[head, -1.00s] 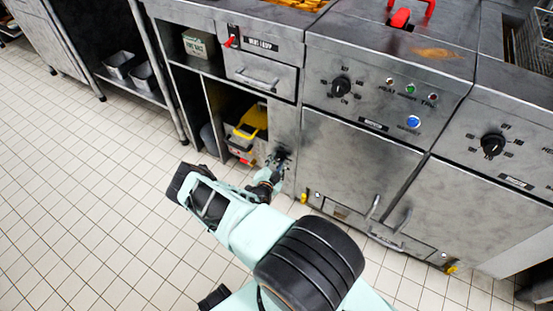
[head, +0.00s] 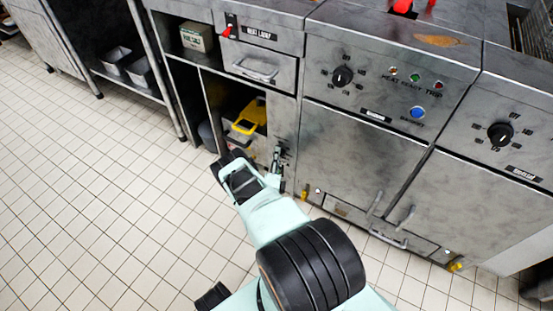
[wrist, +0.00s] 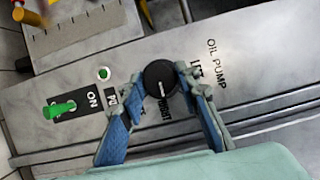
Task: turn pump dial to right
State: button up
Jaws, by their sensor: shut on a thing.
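The pump dial (wrist: 159,75) is a round black knob with a white line on its face, on a grey metal panel labelled OIL PUMP (wrist: 216,63) in the wrist view. My gripper (wrist: 161,81) is shut on the dial, one blue-padded finger on each side of it. Part of a word ending like "RIGHT" shows below the dial, between the fingers; another label is partly covered by the right finger. In the head view my gripper (head: 278,157) is at the low narrow panel beside the open shelf, and the dial is hidden there.
A green toggle switch (wrist: 59,109) marked ON and a green light (wrist: 103,73) sit left of the dial. In the head view, a yellow object (head: 248,117) lies in the open shelf left of my gripper. Cabinet doors (head: 352,155) stand right; tiled floor (head: 90,200) is clear.

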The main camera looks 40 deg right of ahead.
jog(key=shift+w+d+r+m+h, duration=0.15)
jog(key=shift+d+m+h, duration=0.3)
jog(key=shift+m, duration=0.15)
jog(key=shift+b, duration=0.3)
jog(key=o, duration=1.1)
jog(key=shift+o, duration=0.2)
jog(key=shift+a, duration=0.15)
jog(key=shift+y, duration=0.25)
